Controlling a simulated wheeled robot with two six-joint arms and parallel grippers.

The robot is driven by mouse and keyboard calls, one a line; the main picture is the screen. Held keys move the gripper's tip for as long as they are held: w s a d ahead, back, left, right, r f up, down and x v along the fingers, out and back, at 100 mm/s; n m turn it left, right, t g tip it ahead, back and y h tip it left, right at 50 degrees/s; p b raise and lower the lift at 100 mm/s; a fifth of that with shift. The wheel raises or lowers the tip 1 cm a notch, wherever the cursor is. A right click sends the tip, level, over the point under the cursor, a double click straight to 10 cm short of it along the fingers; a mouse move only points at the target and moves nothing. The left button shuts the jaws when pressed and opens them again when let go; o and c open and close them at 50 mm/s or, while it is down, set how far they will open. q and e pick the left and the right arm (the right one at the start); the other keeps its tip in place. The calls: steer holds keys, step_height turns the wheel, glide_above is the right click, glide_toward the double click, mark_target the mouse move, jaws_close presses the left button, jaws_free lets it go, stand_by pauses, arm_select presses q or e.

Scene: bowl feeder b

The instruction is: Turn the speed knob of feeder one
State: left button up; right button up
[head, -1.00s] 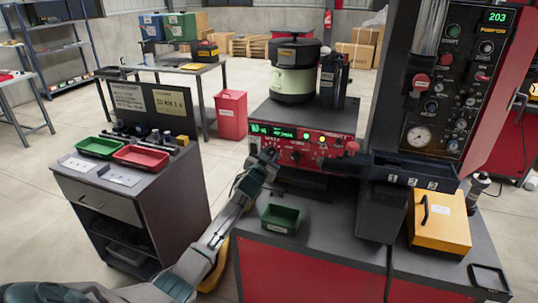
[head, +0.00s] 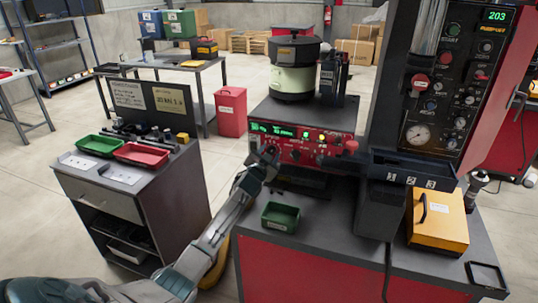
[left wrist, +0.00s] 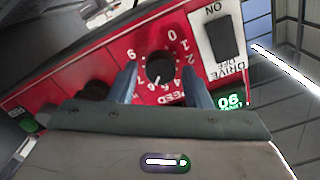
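The red control panel (head: 300,148) of feeder one sits below the cream and black bowl (head: 292,80). In the left wrist view, the black speed knob (left wrist: 160,68) is on the red panel with a numbered dial around it. Its white mark points down and slightly left, near what looks like a 6. My left gripper (left wrist: 162,88) is open, one finger on each side of the knob, with red panel showing in the gaps. In the head view, my left gripper (head: 266,158) is at the panel's left end and hides the knob. My right gripper is not in view.
A black DRIVE rocker switch (left wrist: 224,38) and a green display (left wrist: 231,101) are beside the knob. A green tray (head: 281,217) lies below the panel. A black chute (head: 405,170) and a yellow box (head: 438,220) are to the right. A cart (head: 130,195) stands left.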

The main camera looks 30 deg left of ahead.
arm_select(q)
steer(key=shift+o, duration=0.2)
steer(key=b+v, duration=0.3)
steer(key=v, duration=0.7)
steer(key=shift+s, duration=0.4)
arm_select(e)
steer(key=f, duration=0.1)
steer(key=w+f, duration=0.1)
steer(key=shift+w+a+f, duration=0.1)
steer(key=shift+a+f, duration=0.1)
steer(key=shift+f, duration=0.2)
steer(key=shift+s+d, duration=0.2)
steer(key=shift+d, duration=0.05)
